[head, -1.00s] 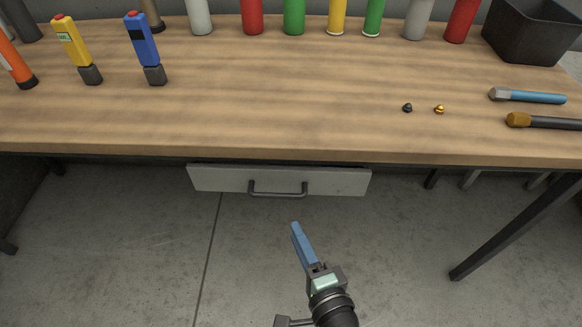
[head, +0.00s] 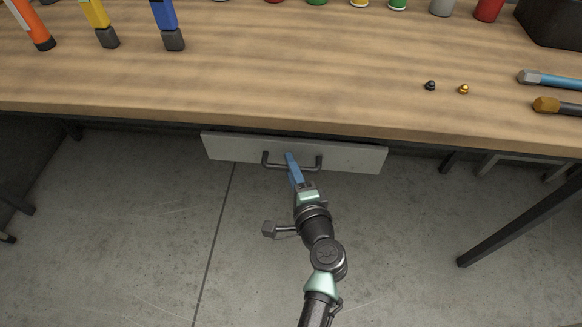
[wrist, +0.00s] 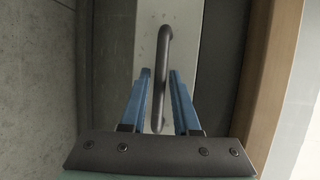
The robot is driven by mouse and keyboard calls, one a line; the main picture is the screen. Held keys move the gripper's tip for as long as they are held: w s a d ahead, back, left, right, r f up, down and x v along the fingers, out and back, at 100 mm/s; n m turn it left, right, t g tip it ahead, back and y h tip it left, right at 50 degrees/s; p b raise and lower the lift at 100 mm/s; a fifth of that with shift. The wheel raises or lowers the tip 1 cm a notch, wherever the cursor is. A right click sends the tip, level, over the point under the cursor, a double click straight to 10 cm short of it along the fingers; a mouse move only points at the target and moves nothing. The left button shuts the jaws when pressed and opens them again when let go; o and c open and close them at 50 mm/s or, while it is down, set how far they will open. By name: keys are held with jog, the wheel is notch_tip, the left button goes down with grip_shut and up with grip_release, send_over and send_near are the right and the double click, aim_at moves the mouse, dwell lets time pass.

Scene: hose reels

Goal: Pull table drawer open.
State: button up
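The table drawer (head: 350,156) has a light grey front and hangs under the wooden tabletop (head: 300,105). It looks closed. Its dark bar handle (head: 318,163) shows in the head view and runs lengthwise in the wrist view (wrist: 163,60). My gripper (head: 289,158) is at the handle, in front of the drawer. In the wrist view its two blue fingers (wrist: 160,75) are apart, one on each side of the handle bar, with gaps between bar and fingers. In the head view the fingers hide part of the bar.
On the tabletop stand several bottles and cans, with two small nuts (head: 446,87), two tools (head: 550,79) and a dark bin (head: 552,25) at the right. A dark table leg (head: 520,220) slants at the right. The concrete floor (head: 130,240) is clear in front of the drawer.

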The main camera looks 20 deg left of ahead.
grip_shut()
dwell(1.5)
